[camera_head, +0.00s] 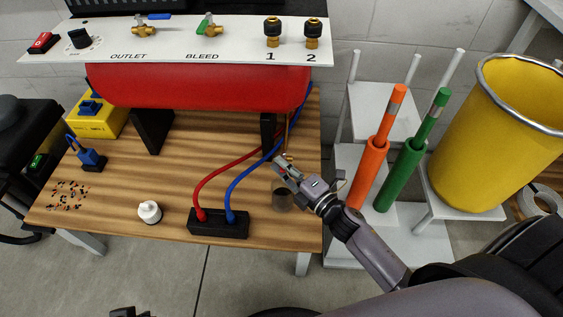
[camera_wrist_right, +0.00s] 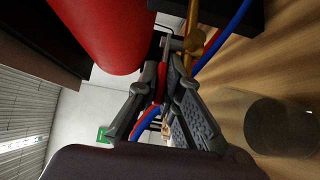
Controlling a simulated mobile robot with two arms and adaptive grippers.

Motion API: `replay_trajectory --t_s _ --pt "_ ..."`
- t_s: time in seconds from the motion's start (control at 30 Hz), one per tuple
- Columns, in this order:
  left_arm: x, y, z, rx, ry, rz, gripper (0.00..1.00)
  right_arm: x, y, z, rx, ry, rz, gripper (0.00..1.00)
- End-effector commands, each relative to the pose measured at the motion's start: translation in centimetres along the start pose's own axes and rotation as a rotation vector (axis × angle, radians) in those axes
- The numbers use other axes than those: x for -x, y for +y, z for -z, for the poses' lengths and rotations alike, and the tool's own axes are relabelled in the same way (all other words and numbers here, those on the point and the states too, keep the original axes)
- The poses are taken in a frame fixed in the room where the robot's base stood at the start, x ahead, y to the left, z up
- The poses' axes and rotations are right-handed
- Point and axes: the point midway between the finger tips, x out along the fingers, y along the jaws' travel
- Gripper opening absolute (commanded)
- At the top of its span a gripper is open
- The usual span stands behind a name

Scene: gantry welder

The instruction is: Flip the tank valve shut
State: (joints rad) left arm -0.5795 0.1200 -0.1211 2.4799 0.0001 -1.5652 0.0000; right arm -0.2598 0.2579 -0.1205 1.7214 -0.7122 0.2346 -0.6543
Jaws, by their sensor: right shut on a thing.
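The red tank (camera_head: 200,87) lies under the white panel; its end also shows in the right wrist view (camera_wrist_right: 105,35). A brass valve fitting (camera_wrist_right: 190,40) sits beside the tank's end, with a thin grey lever at its side. In the head view it is a small brass strip, mostly hidden. My right gripper (camera_head: 281,163) is at this valve, low by the tank's right leg. A dark piece at the head view's bottom edge may be my left gripper (camera_head: 130,312).
Red and blue hoses (camera_head: 236,183) run from a black block (camera_head: 218,224) close to my right gripper. A dark cup (camera_head: 282,200) stands just below it. Orange (camera_head: 368,160) and green (camera_head: 405,168) tubes and a yellow bin (camera_head: 492,140) stand to the right.

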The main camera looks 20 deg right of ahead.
Motion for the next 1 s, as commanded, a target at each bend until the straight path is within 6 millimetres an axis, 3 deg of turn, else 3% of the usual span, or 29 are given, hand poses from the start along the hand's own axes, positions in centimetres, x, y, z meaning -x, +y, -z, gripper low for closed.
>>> replay_trajectory --t_s 0.33,0.37,0.67,1.0 --pt "0.05 -0.05 -0.39 0.001 -0.017 0.001 0.00 0.05 -0.06 0.02 -0.001 0.009 0.000 0.00" --pt "0.05 -0.05 -0.38 0.001 -0.017 0.001 0.00 0.06 -0.07 0.02 -0.001 0.009 0.001 0.08" --pt "0.05 -0.05 -0.36 0.001 -0.016 0.001 0.00 0.05 -0.04 -0.01 -0.001 0.007 0.000 0.28" --pt "0.03 -0.03 -0.31 0.001 -0.015 0.000 0.00 0.33 -0.07 -0.02 -0.001 0.007 0.001 0.28"
